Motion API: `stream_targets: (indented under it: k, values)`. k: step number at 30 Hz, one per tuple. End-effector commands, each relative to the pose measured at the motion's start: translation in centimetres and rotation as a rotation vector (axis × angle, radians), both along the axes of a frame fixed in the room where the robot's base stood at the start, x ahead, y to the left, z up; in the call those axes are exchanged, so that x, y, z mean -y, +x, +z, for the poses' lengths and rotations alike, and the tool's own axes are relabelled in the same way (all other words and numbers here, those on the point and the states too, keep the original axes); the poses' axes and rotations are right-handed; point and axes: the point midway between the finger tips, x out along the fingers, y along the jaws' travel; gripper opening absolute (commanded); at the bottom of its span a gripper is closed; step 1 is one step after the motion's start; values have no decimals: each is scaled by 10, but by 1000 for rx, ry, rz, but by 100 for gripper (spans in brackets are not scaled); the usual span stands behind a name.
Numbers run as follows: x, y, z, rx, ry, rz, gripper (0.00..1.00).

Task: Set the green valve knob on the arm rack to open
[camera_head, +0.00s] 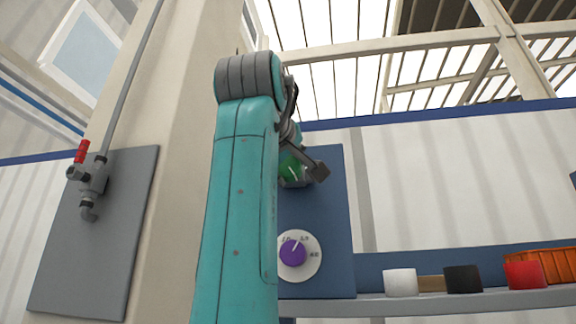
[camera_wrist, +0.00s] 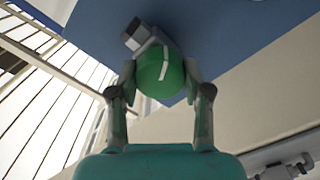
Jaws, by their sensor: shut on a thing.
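The green valve knob (camera_head: 290,168) sits on a blue panel (camera_head: 325,220), partly hidden behind my teal arm in the head view. In the wrist view the round green knob (camera_wrist: 158,70) has a white line across its face. The line runs nearly upright in that view, tilted a little. My gripper (camera_wrist: 160,82) has one finger on each side of the knob and is shut on it. In the head view my gripper (camera_head: 303,170) is at the knob, mostly hidden by the arm. A grey valve body (camera_wrist: 137,35) shows beside the knob.
A purple dial (camera_head: 292,253) on a white numbered disc is below the green knob. A shelf (camera_head: 430,305) at lower right holds white, black and red cylinders and an orange crate (camera_head: 560,265). A red-handled valve (camera_head: 82,152) is on a grey panel at left.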

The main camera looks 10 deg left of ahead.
Motion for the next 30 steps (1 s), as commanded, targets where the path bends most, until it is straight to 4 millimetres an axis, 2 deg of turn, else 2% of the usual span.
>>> stream_targets:
  k: [18,30]
  values:
    - [-1,0,0,-17,-584,2,14]
    - [-1,0,0,-29,-890,3,14]
